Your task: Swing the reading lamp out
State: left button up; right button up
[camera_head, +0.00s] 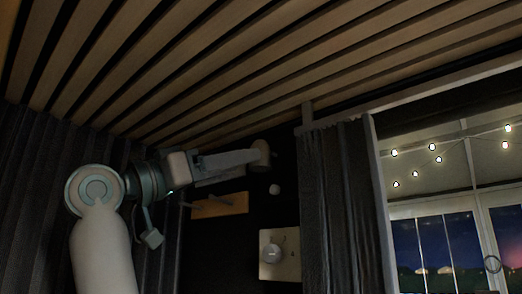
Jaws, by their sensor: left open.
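The reading lamp (261,154) appears as a beige rounded piece on the dark wall below the slatted ceiling. A pale grey bar (228,160) runs left from it to my left gripper; I cannot tell for sure whether it is the lamp's arm or a finger. My left gripper (196,168) is open at the bar's left end. Its fingertips are hard to make out against the bar, so contact cannot be told. My right gripper is not in view.
A wooden peg rail (220,206) is on the wall below the bar. A small white knob (274,189) and a pale wall panel (292,265) are to its right. A dark curtain (335,200) hangs beside the window. The slatted ceiling (230,60) is close above my arm.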

aim_at(261, 169)
pick_arm(q)
jog(key=p+x, duration=0.2)
jog(key=x, duration=0.4)
jog(key=shift+r+p, duration=0.1)
jog(key=shift+p, duration=0.2)
jog(key=shift+w+d+r, duration=0.15)
jog(key=shift+w+d, duration=0.2)
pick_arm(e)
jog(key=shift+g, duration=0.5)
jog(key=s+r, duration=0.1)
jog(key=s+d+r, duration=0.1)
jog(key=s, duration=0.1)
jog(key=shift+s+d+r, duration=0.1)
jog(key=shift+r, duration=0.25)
